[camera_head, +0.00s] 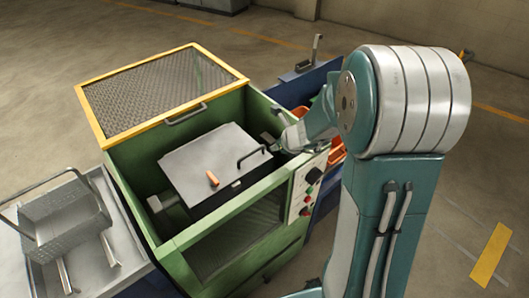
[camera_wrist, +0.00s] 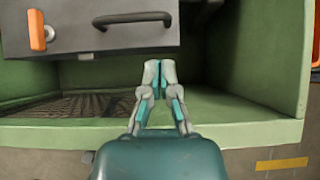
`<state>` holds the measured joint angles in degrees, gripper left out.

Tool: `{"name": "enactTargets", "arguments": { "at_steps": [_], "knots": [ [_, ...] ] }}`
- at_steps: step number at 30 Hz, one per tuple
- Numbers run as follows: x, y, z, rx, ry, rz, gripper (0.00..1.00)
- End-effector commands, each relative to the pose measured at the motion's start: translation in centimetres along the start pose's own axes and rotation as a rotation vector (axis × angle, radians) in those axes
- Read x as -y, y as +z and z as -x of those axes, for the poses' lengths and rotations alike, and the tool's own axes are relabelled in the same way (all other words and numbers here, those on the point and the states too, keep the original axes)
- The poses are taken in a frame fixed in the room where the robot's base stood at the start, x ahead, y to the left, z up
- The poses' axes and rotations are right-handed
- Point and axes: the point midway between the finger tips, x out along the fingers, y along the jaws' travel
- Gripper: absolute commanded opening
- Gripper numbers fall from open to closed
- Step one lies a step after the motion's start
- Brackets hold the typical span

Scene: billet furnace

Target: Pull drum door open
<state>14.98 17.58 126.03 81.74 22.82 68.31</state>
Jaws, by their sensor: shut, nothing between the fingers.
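The drum door is a grey metal panel (camera_head: 215,165) inside the green machine, and it lies flat and closed as far as I can tell. It has a black bar handle (camera_head: 252,158) at its right side and an orange latch (camera_head: 212,179). In the wrist view the door (camera_wrist: 110,30) fills the upper left, with the handle (camera_wrist: 132,19) and orange latch (camera_wrist: 37,30) on its face. My gripper (camera_wrist: 158,66) is shut and empty, below and a little right of the handle, apart from it. In the head view my gripper is largely hidden by my arm.
The raised yellow-framed mesh lid (camera_head: 160,90) stands open behind. The green housing wall (camera_wrist: 284,60) borders the right. A control panel (camera_head: 307,186) sits at the machine's right front. The floor at right is mostly free.

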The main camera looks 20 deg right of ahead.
Motion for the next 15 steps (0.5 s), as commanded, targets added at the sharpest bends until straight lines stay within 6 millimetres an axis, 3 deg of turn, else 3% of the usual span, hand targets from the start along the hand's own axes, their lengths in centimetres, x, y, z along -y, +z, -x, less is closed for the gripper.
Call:
{"name": "enactTargets", "arguments": {
  "at_steps": [5,15],
  "knots": [
    [-0.1,-0.1,-1.5,-0.002,0.003,-0.004,0.0],
    [-0.1,-0.1,-7.0,-0.002,0.003,-0.001,0.0]
  ]
}}
